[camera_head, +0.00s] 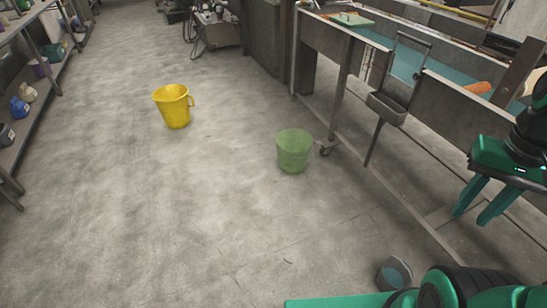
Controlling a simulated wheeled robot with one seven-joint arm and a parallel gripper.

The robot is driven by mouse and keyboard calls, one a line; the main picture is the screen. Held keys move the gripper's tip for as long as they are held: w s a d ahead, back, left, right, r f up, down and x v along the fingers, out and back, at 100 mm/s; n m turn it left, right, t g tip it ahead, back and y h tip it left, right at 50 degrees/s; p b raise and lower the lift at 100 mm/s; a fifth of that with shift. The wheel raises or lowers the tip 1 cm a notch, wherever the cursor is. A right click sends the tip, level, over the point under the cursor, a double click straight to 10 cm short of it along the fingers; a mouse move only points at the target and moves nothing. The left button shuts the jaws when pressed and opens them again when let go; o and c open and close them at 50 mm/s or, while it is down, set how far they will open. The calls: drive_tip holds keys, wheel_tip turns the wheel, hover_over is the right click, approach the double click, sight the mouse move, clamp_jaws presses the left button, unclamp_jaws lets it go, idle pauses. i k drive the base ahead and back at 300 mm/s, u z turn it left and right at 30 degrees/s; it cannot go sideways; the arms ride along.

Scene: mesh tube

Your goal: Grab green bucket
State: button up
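A green bucket (294,152) stands upright on the concrete floor, right of the middle of the head view, close to a caster of the workbench. My gripper (476,208) is at the right edge of the view, with two green fingers pointing down and a gap between them. It is open and empty, to the right of the green bucket and well apart from it.
A yellow bucket (173,107) with a side handle stands on the floor to the left. A workbench (340,55) on metal legs runs along the right. A shelf (30,120) with small items lines the left edge. The floor between is clear.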

sight(294, 145)
drive_tip(key=u, duration=0.65)
drive_tip(key=i, duration=2.45)
drive_tip(key=z, duration=0.6)
